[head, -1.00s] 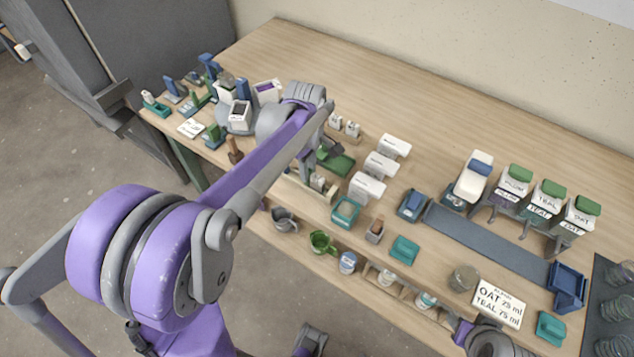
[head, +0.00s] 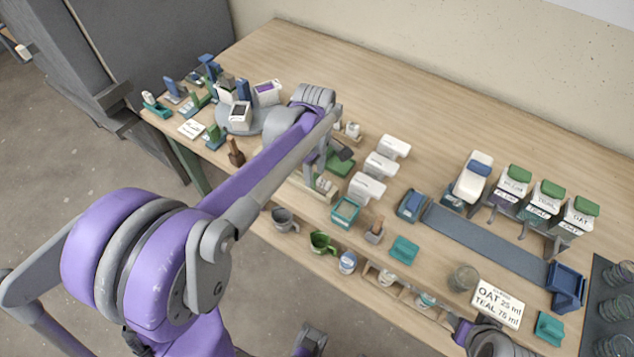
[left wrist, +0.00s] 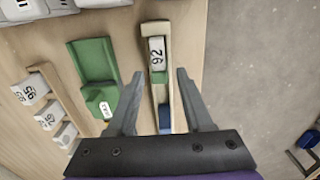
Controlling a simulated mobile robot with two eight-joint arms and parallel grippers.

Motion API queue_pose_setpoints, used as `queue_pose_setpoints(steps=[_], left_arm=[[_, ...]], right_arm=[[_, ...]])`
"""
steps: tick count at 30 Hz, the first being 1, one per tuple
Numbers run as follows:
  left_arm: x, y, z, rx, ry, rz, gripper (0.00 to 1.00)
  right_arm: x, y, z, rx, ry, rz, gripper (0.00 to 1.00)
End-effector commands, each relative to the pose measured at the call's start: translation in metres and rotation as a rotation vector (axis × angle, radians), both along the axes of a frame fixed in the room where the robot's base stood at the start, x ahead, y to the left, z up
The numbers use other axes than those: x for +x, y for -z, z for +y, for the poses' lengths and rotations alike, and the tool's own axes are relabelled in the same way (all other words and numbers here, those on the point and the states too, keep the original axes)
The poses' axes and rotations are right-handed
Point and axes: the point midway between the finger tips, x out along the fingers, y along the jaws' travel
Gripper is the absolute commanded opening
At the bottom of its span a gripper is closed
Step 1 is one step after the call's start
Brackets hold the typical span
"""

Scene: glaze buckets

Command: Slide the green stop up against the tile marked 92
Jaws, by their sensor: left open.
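In the left wrist view, a white tile marked 92 (left wrist: 157,53) lies in a narrow pale wooden rail (left wrist: 147,31). A blue block (left wrist: 165,117) is at the rail's lower end, apart from the tile. A green piece with a white tag (left wrist: 99,99) lies on a green holder (left wrist: 90,57) left of the rail. My arm partly hides this area in the head view.
A second wooden rack (left wrist: 66,103) with several numbered tiles stands left of the green holder. The table's back middle is clear.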

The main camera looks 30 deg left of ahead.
Motion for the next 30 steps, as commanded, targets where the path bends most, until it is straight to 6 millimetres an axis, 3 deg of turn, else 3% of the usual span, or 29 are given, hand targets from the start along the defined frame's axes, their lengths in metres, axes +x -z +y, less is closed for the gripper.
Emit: queue_pose_setpoints(steps=[15,30], left_arm=[[0.001,-0.064,0.0,0.0,0.0,-0.002,0.51],[0.0,-0.065,0.0,0.0,0.0,0.0,0.51]], right_arm=[[0.012,-0.049,0.0,0.0,0.0,-0.022,0.5],[0.012,-0.049,0.0,0.0,0.0,-0.023,0.5]])
